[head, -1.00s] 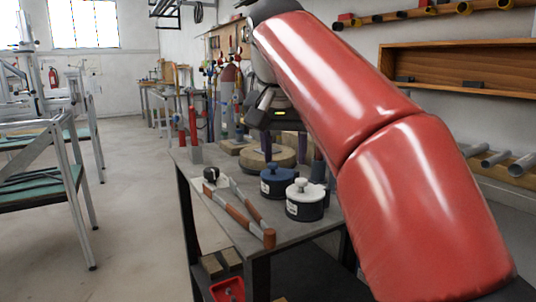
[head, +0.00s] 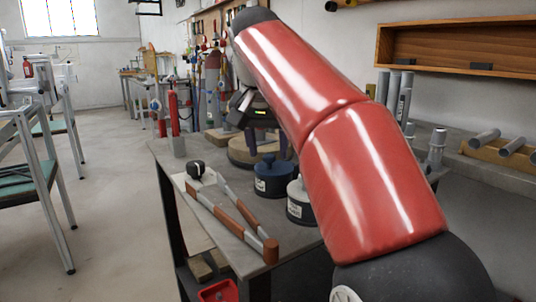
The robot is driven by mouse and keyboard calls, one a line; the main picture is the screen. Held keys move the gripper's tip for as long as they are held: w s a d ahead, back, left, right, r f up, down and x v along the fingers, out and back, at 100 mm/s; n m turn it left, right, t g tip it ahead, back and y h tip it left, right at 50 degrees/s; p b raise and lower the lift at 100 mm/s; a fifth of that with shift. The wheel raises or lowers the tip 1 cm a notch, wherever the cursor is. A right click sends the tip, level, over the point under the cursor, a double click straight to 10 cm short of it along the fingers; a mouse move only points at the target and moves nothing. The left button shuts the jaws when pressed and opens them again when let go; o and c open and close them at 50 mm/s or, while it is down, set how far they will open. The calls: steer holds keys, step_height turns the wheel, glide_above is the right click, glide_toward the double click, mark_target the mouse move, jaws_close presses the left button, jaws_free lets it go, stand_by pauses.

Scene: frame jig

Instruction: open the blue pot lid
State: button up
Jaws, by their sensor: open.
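The blue pot (head: 273,186) stands on the grey workbench. Its blue lid (head: 275,169) with a round knob sits on top, closed. My gripper (head: 266,143) hangs from my red arm, pointing down, just above and apparently behind the lid. Its two dark fingers are spread, with nothing seen between them. The fingertips are small and dark, so their exact distance from the knob is hard to tell.
A pot with a white lid (head: 296,190) stands to the right, partly hidden by my arm. Red cylinders (head: 174,114) stand at the back left.

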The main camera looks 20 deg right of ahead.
steer(key=shift+w+f, duration=0.15)
steer(key=shift+f, duration=0.25)
jaws_close()
steer(key=shift+r, duration=0.2)
